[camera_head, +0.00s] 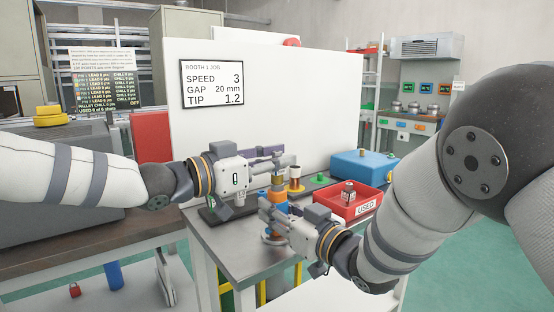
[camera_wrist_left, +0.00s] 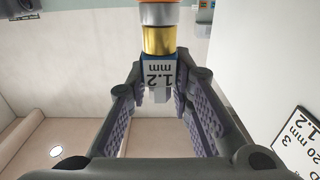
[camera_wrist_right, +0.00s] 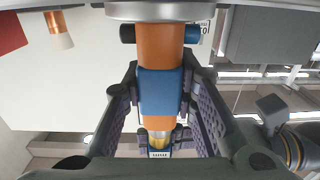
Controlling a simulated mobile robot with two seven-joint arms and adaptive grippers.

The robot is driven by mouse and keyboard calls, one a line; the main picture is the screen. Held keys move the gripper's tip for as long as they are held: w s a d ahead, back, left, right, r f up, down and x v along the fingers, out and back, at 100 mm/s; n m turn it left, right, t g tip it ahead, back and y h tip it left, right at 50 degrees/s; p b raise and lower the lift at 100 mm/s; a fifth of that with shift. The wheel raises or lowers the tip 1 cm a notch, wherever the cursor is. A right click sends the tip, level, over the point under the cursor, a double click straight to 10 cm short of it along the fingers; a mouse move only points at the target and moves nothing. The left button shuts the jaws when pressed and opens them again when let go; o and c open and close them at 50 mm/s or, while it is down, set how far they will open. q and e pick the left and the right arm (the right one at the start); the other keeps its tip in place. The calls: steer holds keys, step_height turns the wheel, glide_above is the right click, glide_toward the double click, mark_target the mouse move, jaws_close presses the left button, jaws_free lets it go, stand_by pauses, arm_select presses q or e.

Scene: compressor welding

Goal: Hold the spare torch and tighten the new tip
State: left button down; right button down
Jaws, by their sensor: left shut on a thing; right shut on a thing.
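The spare torch (camera_head: 279,199) stands upright at the near part of the small metal table, orange with a blue band. My right gripper (camera_head: 268,208) is shut around its body, and the right wrist view shows the fingers on both sides of the blue band (camera_wrist_right: 158,92). The new tip (camera_wrist_left: 160,72), labelled 1.2 mm, is in line with the torch's brass end (camera_wrist_left: 158,40) in the left wrist view. My left gripper (camera_head: 285,163) is above the right one and shut on the tip. Whether the tip is fully seated cannot be told.
A red tray (camera_head: 364,209) marked USED stands right of the torch, with a small metal canister (camera_head: 348,190) inside. A blue box (camera_head: 362,165) is behind it. A white panel (camera_head: 300,95) rises behind the table with a sign (camera_head: 212,84) reading tip 1.2.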

arm_select(q)
steer(key=shift+w+a+r+m+g+h, duration=0.1)
steer(key=shift+w+m+g+h, duration=0.1)
steer(key=shift+m+g+h, duration=0.65)
steer(key=m+g, duration=0.1)
steer(key=g, duration=0.1)
steer(key=m+g+h, duration=0.1)
steer(key=m+g, duration=0.1)
steer(key=g, duration=0.1)
steer(key=shift+f+h, duration=0.2)
steer(key=shift+h, duration=0.05)
steer(key=shift+s+m+g, duration=0.2)
steer(key=shift+m+g, duration=0.25)
steer(key=shift+g, duration=0.2)
steer(key=c, duration=1.3)
jaws_free()
steer(key=shift+c, duration=0.2)
steer(key=shift+r, duration=0.1)
